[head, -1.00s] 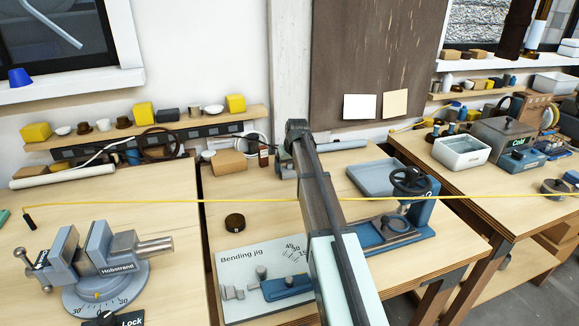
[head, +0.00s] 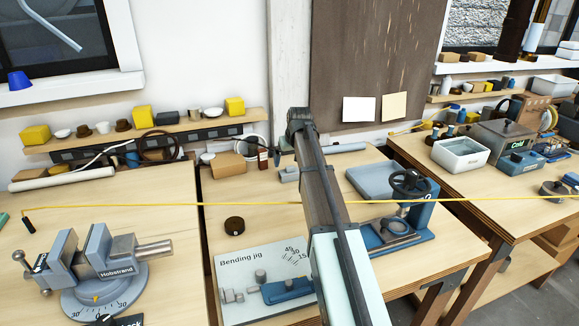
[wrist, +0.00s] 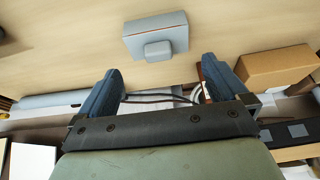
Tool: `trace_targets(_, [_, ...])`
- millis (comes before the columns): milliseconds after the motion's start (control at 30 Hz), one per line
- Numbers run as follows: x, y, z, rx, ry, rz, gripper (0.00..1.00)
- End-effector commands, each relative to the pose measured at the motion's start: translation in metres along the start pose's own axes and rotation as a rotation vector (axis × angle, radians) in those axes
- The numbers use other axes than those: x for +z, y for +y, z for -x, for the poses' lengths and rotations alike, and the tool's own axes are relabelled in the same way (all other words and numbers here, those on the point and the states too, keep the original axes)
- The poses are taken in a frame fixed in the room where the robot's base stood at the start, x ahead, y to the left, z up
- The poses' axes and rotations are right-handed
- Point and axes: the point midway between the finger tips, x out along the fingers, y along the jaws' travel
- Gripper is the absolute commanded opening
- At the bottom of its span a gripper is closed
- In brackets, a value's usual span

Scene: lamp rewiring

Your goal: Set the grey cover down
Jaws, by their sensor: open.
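The grey cover (wrist: 151,25), a shallow blue-grey box shape with a small knob (wrist: 157,50), rests on the pale wooden bench in the wrist view. In the head view the cover (head: 289,175) sits on the middle bench, just left of my arm and partly hidden by it. My gripper (wrist: 162,66) is open, with its two blue fingers spread wide and nothing between them. The cover lies apart from and beyond the fingertips. In the head view my arm mostly hides the gripper.
A cardboard box (wrist: 277,67) lies beside the right finger in the wrist view. In the head view a bending jig (head: 265,285), a round dark piece (head: 234,226) and a blue-grey tray (head: 365,180) stand nearby. A yellow wire (head: 130,206) stretches across the benches.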

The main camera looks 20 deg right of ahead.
Motion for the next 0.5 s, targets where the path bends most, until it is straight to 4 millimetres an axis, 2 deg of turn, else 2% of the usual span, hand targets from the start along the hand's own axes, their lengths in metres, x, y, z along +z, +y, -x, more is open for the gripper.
trace_targets(33, [0.0,0.0,0.011,0.0,0.003,0.0,1.0])
trace_targets(200, [0.0,0.0,0.036,0.0,0.003,-0.001,1.0])
trace_targets(500, [0.0,0.0,0.057,0.0,0.001,-0.001,1.0])
